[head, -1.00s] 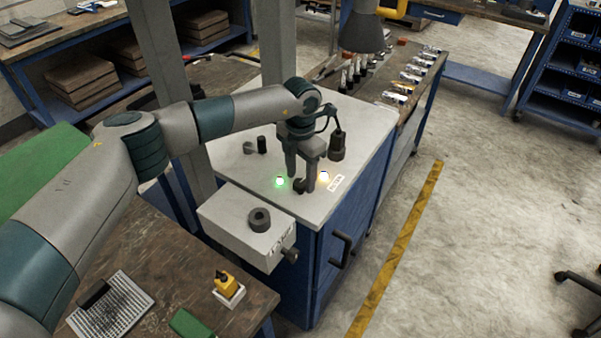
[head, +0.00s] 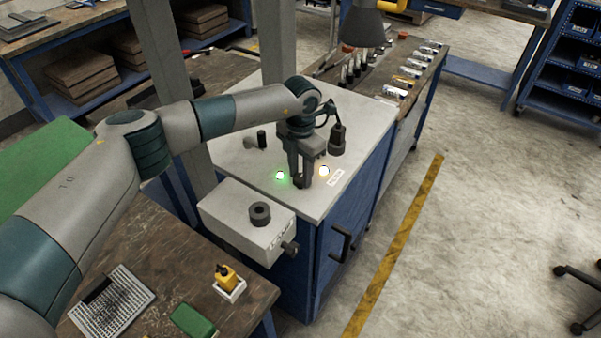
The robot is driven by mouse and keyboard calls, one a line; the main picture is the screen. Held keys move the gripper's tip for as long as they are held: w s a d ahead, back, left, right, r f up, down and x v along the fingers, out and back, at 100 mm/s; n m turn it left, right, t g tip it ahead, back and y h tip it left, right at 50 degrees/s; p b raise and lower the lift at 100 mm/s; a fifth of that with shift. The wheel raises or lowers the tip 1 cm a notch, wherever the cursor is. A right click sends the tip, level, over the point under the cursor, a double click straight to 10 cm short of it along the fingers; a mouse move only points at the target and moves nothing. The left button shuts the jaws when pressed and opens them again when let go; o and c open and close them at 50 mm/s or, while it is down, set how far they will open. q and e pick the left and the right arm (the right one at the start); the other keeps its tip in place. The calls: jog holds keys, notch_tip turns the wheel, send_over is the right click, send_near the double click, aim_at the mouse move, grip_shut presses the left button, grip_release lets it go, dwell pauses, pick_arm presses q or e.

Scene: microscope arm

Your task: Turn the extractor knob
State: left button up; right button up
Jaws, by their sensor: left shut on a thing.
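My right gripper is out of view.
A grey box (head: 237,224) with a dark round knob (head: 260,213) on top stands in front of the cabinet. A small dark post (head: 261,139) is on the cabinet top. A dark extractor hood (head: 362,27) hangs behind. A yellow item (head: 226,277) sits on the near bench.

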pick_arm(q)
jog(key=shift+f+n+b, duration=0.2)
jog(key=shift+n+b, duration=0.7)
jog(key=shift+b, duration=0.3)
jog(key=n+b, duration=0.6)
jog(key=b, duration=0.1)
jog(key=shift+n+b, duration=0.35)
jog(key=shift+n, duration=0.05)
jog(key=shift+n+b, duration=0.7)
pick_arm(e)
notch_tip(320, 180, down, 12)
pick_arm(q)
jog(key=n+b, duration=0.6)
jog(key=n, duration=0.1)
jog(key=shift+r, duration=0.15)
jog(key=shift+b, duration=0.45)
jog(key=shift+r+n, duration=0.15)
jog(key=shift+n, duration=0.35)
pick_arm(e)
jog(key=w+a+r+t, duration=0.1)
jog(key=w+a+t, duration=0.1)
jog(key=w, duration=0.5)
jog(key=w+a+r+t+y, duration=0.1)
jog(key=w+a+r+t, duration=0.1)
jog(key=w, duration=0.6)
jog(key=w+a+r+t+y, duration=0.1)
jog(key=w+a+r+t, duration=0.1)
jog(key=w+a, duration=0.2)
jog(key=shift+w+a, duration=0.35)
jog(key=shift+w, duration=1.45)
